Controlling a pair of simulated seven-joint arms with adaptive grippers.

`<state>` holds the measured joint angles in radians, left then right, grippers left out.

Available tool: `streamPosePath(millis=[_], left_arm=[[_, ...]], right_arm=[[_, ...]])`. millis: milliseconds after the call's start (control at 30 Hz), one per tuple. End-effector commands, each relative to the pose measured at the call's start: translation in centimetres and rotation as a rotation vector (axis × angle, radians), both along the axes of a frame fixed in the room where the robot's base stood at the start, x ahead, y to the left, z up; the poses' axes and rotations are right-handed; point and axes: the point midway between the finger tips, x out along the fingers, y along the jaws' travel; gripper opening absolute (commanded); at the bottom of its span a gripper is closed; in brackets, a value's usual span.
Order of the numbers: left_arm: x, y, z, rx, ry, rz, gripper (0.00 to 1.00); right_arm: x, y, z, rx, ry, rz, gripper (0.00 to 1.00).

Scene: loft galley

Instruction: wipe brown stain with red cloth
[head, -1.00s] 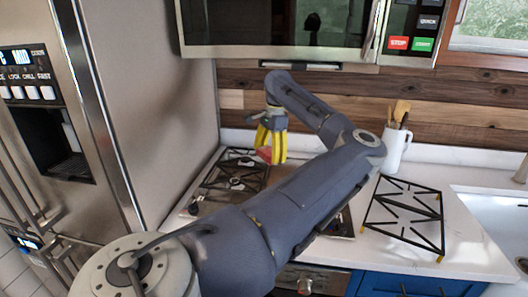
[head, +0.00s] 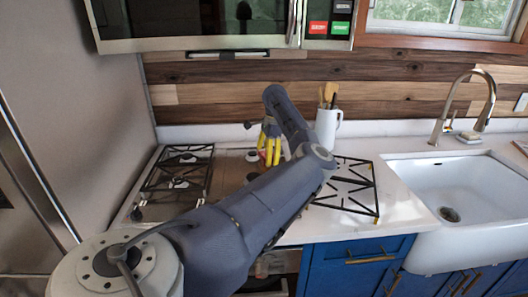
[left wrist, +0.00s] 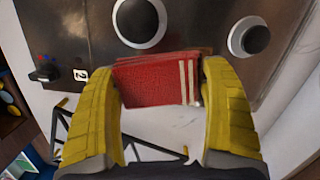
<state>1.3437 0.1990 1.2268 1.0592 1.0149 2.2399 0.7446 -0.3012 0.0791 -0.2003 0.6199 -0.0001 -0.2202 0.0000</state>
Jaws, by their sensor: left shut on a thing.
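My left gripper (head: 270,152) is over the middle of the cooktop in the head view, in front of the wooden backsplash. In the left wrist view its yellow fingers (left wrist: 163,100) are shut on the red cloth (left wrist: 152,82). The cloth is a folded red block with pale stripes near its right end. It is held above the cooktop's edge and the white counter; I cannot tell whether it touches. I cannot make out a brown stain in either view; my arm hides part of the cooktop. My right gripper is not in view.
The cooktop (head: 228,170) has a black grate (head: 190,158) at its left. Another grate (head: 352,186) lies on the white counter to the right. A white utensil jug (head: 327,128) stands behind. A white sink (head: 450,185) is at the far right, and the microwave (head: 195,22) hangs above.

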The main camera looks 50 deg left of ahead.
Motion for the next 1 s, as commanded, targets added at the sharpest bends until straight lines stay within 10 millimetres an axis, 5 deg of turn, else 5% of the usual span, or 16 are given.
streamPosePath(millis=[600, 1000], left_arm=[[0.1, 0.0, -4.7, 0.0, 0.0, -0.003, 0.54], [0.0, 0.0, -5.8, 0.001, 0.0, -0.002, 0.54]], right_arm=[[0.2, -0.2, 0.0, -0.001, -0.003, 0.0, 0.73], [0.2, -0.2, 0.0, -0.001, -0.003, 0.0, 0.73]])
